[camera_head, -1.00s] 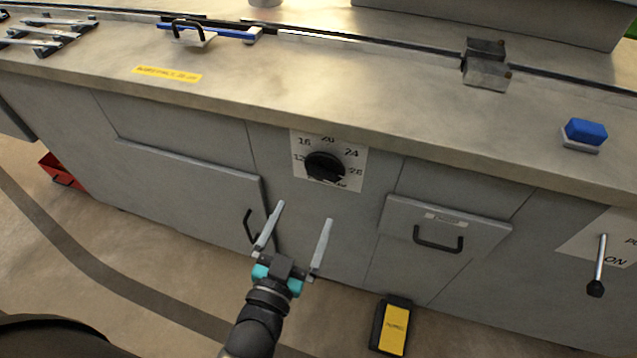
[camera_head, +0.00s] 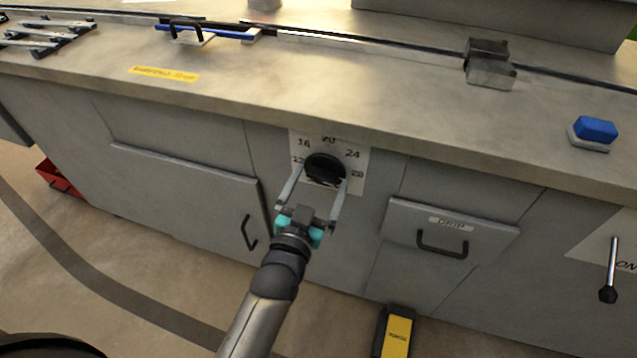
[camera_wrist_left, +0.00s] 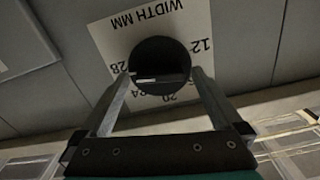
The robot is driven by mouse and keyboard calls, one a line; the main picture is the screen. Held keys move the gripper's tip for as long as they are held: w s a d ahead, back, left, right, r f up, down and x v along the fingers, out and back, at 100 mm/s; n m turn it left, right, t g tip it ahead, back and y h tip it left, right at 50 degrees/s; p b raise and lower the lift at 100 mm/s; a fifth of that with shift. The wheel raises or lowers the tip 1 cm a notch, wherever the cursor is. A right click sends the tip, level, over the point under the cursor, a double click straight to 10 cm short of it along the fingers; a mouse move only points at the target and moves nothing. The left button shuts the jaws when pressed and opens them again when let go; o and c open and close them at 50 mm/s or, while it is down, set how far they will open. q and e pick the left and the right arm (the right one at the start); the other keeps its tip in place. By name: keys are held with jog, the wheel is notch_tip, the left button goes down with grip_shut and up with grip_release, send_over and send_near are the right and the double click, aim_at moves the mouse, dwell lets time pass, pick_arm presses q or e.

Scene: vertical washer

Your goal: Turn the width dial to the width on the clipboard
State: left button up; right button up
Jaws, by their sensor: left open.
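The black width dial (camera_head: 325,169) sits on a white scale plate (camera_head: 355,160) on the grey cabinet front. Numbers 16, 20, 24 and 28 show around it, and a partly covered number shows at the left. In the left wrist view the dial (camera_wrist_left: 160,66) has a light pointer mark, and the plate (camera_wrist_left: 112,42) reads "WIDTH MM". My left gripper (camera_head: 318,179) is open, its fingers at the lower left and lower right of the dial. I cannot tell whether they touch it. No clipboard I can make out is in view. My right gripper is not in view.
A drawer with a black handle (camera_head: 442,242) is right of the dial, and a cabinet door handle (camera_head: 249,232) is at the left. A lever (camera_head: 609,272) and a blue button (camera_head: 595,130) are far right. The worktop edge overhangs above the dial.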

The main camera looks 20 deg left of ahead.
pick_arm(q)
jog(key=shift+c, duration=0.2)
jog(key=c, duration=1.3)
jog(key=shift+o, duration=0.2)
jog(key=n+p, duration=0.3)
jog(key=shift+r, duration=0.1)
jog(key=n+p, duration=0.2)
jog(key=n, duration=0.1)
jog(key=shift+n, duration=0.4)
jog(key=shift+a+n+p, duration=0.1)
jog(key=shift+n+p, duration=0.4)
jog(key=shift+n, duration=1)
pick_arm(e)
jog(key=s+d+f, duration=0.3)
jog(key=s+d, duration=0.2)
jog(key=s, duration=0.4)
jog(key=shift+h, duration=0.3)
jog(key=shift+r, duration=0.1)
